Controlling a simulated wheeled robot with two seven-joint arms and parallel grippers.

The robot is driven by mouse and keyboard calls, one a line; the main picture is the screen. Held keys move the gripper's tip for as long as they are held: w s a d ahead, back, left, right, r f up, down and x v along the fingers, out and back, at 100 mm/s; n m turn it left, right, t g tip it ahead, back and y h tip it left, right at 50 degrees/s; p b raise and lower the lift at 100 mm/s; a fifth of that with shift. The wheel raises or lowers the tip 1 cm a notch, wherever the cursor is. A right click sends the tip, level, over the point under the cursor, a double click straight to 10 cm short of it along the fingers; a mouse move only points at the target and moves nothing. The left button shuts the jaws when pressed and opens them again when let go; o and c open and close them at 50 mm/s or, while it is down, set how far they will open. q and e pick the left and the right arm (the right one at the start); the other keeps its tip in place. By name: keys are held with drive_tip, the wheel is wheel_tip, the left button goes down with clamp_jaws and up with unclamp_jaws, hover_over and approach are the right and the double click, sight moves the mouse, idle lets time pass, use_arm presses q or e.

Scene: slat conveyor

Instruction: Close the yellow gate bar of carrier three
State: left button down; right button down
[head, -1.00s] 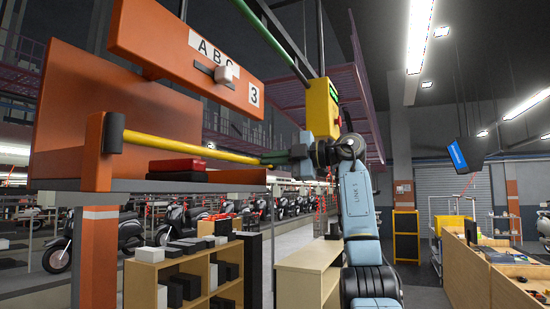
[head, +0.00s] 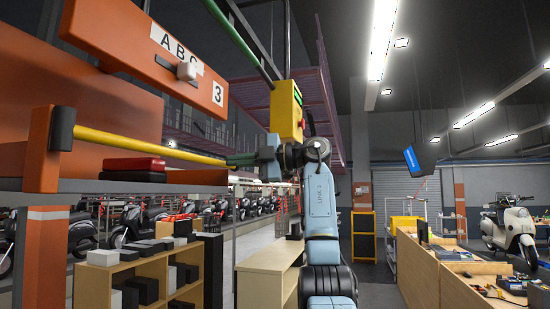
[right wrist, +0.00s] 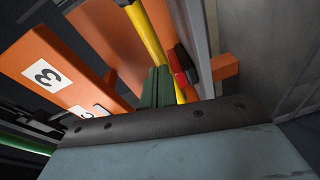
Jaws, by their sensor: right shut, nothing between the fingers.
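The yellow gate bar (head: 150,145) of the orange carrier marked 3 (head: 120,60) runs from a dark pivot on the orange post at left, across the front of the shelf, towards my right gripper (head: 238,160). My right gripper has green fingers, shut with nothing between them, at the bar's far end. In the right wrist view the fingers (right wrist: 156,88) lie beside the bar (right wrist: 148,35) and overlap part of it; I cannot tell whether they touch. The bar's tip is partly hidden, and whether it is latched cannot be seen. My left gripper is not in view.
A red and black box (head: 135,165) lies on the carrier's shelf (head: 190,177). A yellow control box (head: 286,108) hangs just above my right wrist. A wooden shelf with boxes (head: 140,275) stands below. Open floor lies at the right, before the workbenches (head: 455,265).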

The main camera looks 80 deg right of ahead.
drive_tip(key=s+d, duration=0.1)
drive_tip(key=s, duration=1.1)
drive_tip(key=shift+s+d+r, duration=0.15)
drive_tip(key=shift+s+r, duration=0.1)
drive_tip(key=shift+r, duration=0.2)
drive_tip(key=shift+w, duration=0.1)
